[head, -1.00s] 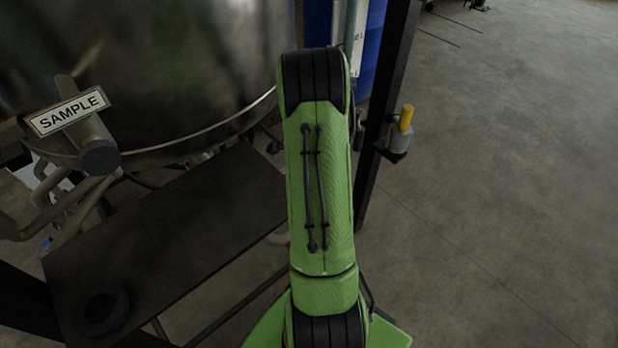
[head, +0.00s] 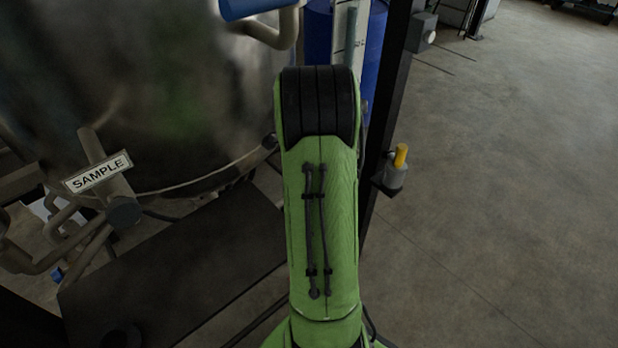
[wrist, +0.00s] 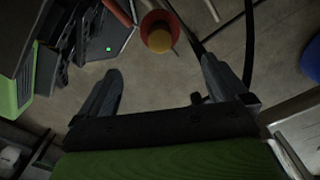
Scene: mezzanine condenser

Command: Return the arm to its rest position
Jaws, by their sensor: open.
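My green arm (head: 325,210) stands upright in the middle of the head view, folded at a black joint near the top. My gripper is hidden behind it there. In the wrist view my gripper (wrist: 160,88) shows two dark fingers spread wide apart, with nothing between them but the concrete floor further off. A small grey bottle with a yellow top (head: 397,167) sits on a bracket on the dark post, right of the arm. In the wrist view an orange-red round thing with a yellow middle (wrist: 159,32) shows beyond the fingertips.
A large metal tank (head: 130,90) fills the left, with a SAMPLE sign (head: 98,172) on a pipe stub. A dark flat platform (head: 190,265) lies below it. A dark post (head: 385,110) and a blue drum (head: 318,35) stand behind the arm. Open concrete floor (head: 510,190) lies to the right.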

